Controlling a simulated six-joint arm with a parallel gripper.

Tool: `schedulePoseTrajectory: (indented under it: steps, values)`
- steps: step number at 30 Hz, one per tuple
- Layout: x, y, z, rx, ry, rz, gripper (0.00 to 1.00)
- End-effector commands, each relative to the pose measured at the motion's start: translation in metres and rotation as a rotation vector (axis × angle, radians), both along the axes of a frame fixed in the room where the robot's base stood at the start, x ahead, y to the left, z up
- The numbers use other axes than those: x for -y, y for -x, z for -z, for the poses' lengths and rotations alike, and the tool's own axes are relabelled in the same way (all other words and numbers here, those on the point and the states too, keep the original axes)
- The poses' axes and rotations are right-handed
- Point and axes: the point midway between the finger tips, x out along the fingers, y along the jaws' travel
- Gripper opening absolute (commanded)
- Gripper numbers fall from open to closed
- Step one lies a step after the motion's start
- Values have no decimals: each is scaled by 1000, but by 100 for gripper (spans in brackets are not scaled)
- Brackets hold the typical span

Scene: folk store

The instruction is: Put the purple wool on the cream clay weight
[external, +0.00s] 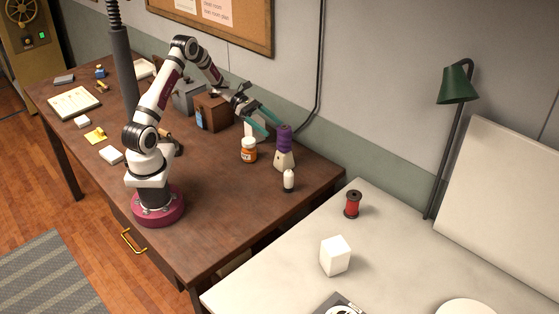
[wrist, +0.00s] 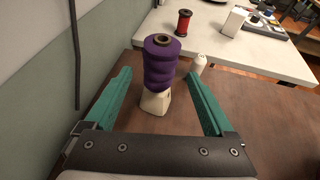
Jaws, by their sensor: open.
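The purple wool (external: 284,138) is a wound cone that stands upright on top of the cream clay weight (external: 285,162), near the back edge of the brown desk. In the wrist view the wool (wrist: 161,65) rests on the tapered cream weight (wrist: 155,102), whose lower part is visible. My gripper (external: 273,128) is open, with its teal fingers pointing toward the wool. In the wrist view the fingertips of my gripper (wrist: 158,73) lie to the left and right of the wool, with gaps on both sides. I cannot tell whether the wool is between them in depth.
A small white bottle (external: 288,180) stands close to the weight, and an orange jar (external: 248,151) stands left of it. A brown box (external: 212,112) is behind my arm. A pale table (external: 270,290) with a red spool (external: 352,204) adjoins. The desk's front right is clear.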

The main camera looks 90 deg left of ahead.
Motion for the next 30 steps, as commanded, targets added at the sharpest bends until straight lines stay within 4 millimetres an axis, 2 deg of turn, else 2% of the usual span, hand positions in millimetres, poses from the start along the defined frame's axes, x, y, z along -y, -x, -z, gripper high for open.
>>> schedulePoseTrajectory:
  steps: [4,9,11,13,14,16,17,18,20,21,23,24,25,27,30]
  values:
    - [-14,20,-10,0,0,-2,88]
    - [-17,26,-13,-1,-1,0,88]
    - [-11,24,-16,-2,-15,26,88]
    - [18,20,-27,-1,-92,146,88]
    - [39,19,-35,1,-149,236,88]
    - [107,27,-56,25,-337,544,88]
    - [139,38,-65,47,-437,711,88]
    - [177,58,-75,89,-573,942,88]
    - [220,98,-85,174,-773,1297,88]
    - [238,127,-89,243,-901,1531,88]
    - [250,166,-92,356,-1077,1865,88]
    - [250,187,-93,433,-1179,2062,88]
    - [248,199,-93,484,-1245,2195,88]
    - [240,217,-93,583,-1364,2435,88]
    - [231,226,-92,661,-1453,2625,88]
